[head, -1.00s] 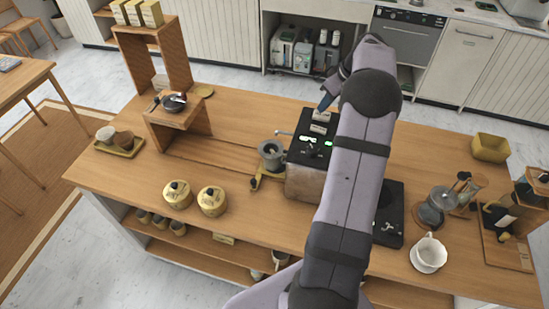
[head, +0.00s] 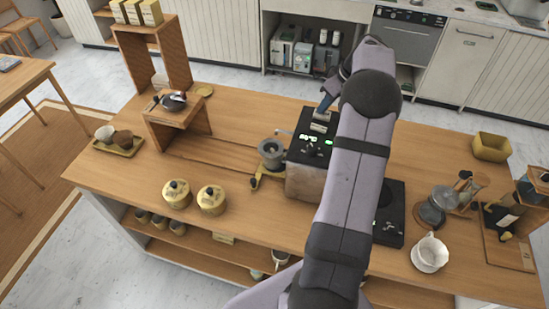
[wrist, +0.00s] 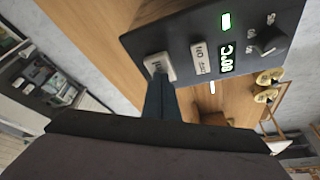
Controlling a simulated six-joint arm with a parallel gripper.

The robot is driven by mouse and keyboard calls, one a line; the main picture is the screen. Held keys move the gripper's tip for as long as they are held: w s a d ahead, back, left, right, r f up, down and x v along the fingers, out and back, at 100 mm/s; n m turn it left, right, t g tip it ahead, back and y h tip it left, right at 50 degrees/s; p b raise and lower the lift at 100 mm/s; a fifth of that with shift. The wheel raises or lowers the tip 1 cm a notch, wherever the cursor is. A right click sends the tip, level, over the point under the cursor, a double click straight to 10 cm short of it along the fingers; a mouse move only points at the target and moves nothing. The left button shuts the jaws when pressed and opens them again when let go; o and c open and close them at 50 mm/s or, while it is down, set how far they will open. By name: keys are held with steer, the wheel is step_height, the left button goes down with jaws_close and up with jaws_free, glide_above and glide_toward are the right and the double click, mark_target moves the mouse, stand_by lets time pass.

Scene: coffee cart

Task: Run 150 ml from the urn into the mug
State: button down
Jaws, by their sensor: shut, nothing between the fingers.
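The urn (head: 305,183) is a brown-grey box with a black top panel, standing mid-counter. In the wrist view its panel (wrist: 185,28) shows two pale buttons, a green light, a green 80°C display (wrist: 227,60) and a knob (wrist: 268,42). My gripper (head: 323,106) is shut and empty, over the panel's far end. In the wrist view the gripper tip (wrist: 158,84) is at the end pale button (wrist: 160,66) and appears to touch it. A grey mug-like vessel (head: 270,158) stands at the urn's left, below a small spout; its contents cannot be made out.
Two yellow lidded jars (head: 211,201) stand front left. A wooden stand (head: 178,118) is behind them. To the right are a black flat device (head: 390,225), a glass carafe (head: 433,212) and a white dripper (head: 430,254). My arm hides part of the counter.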

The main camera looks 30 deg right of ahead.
steer(key=shift+f, duration=0.25)
steer(key=shift+r, duration=0.2)
steer(key=shift+r+p, duration=0.4)
steer(key=shift+r, duration=0.15)
steer(key=shift+r, duration=0.1)
stand_by(1.6)
steer(key=shift+r+p, duration=1.8)
steer(key=shift+r, duration=0.65)
